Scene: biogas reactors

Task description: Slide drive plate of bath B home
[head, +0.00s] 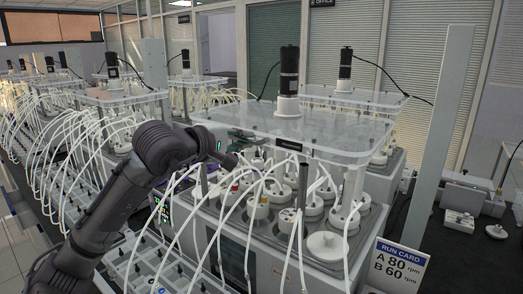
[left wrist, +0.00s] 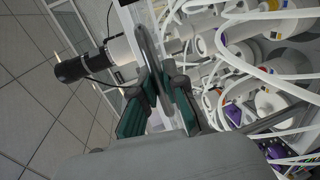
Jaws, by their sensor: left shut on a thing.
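A clear drive plate (head: 345,127) with a black motor (head: 289,72) on a white collar sits level above the nearest grey bath (head: 270,262). Its front edge carries a small dark label, too small to read, so I cannot tell the bath's letter. My left gripper (head: 243,138) is at the plate's left end, partly hidden behind my wrist. In the left wrist view its green-padded fingers (left wrist: 160,105) are closed around a grey curved handle (left wrist: 148,58) beside the plate. The motor (left wrist: 85,65) shows there too. My right gripper is not in view.
White-capped bottles (head: 313,205) with many white tubes stand under the plate. The tubes loop in front of the bath, close to my left arm. A run card (head: 401,265) reads A 80 rpm, B 60 rpm. A tall grey post (head: 436,150) stands at right. More baths stand behind.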

